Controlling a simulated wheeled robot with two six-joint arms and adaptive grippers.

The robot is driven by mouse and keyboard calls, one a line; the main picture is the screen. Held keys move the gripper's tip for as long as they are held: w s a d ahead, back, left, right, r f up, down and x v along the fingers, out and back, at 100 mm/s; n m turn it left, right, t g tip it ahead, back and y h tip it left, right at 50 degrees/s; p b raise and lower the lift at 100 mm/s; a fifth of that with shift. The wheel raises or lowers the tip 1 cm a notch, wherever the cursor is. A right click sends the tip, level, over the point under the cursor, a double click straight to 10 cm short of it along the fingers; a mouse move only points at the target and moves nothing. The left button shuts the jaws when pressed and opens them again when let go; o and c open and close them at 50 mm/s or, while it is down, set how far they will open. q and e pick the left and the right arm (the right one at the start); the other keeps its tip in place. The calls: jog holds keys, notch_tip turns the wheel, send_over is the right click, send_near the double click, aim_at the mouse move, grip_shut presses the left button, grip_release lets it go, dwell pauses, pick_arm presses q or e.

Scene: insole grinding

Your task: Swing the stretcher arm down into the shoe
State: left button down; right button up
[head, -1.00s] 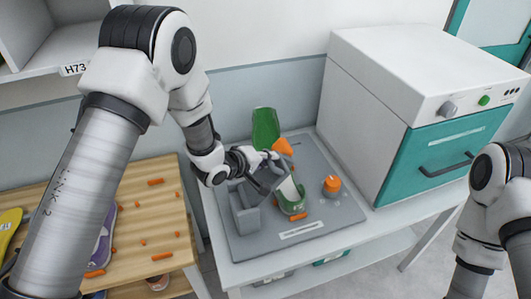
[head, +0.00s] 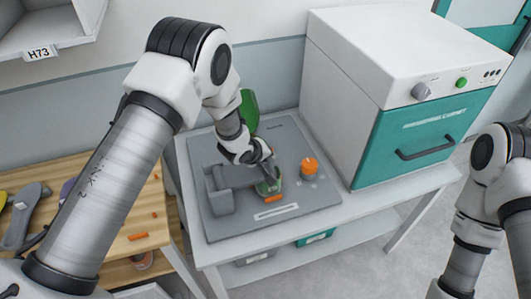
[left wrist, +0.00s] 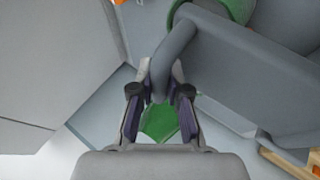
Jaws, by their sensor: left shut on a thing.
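In the left wrist view, the gripper's two fingers (left wrist: 160,104) are shut on the grey curved stretcher arm (left wrist: 166,62). How deep the stretcher arm sits in the shoe is hidden. My right arm is at the right edge of the head view, with its gripper out of frame.
An orange knob (head: 309,166) stands on the plate right of the shoe. A grey block (head: 219,199) is to its left and a green upright part (head: 249,110) behind. A white and teal cabinet (head: 410,150) stands at right. A wooden bench (head: 110,253) is at left.

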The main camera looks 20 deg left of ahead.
pick_arm(q)
jog(key=shift+w+d+f, duration=0.1)
jog(key=shift+f, duration=0.15)
jog(key=c, duration=1.1)
grip_release()
jog(key=shift+c, duration=0.2)
jog(key=v, duration=1.2)
